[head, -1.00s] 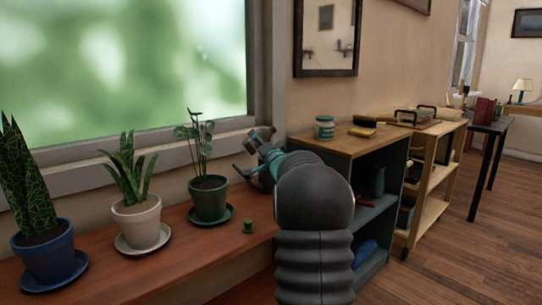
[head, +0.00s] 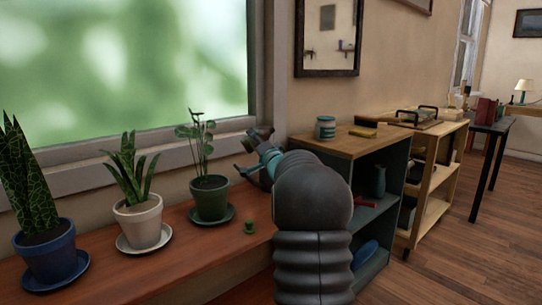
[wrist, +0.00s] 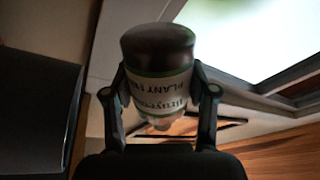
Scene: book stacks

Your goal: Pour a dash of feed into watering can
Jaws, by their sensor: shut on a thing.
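My gripper (wrist: 160,100) is shut on a dark brown bottle (wrist: 158,45) with a pale label on which "PLANT" reads upside down. A finger presses each side of the bottle in the wrist view. In the head view my gripper end (head: 256,150) is just right of the green pot, above the sill, partly hidden by my own arm. I cannot make out a watering can for certain in either view; my arm covers part of the sill. No stream of feed can be seen.
Three potted plants stand on the wooden sill (head: 190,258): a blue pot (head: 50,265), a white pot (head: 139,227) and a green pot (head: 209,200). A shelf unit (head: 345,145) with a jar (head: 325,127) stands right of my arm. The window is behind.

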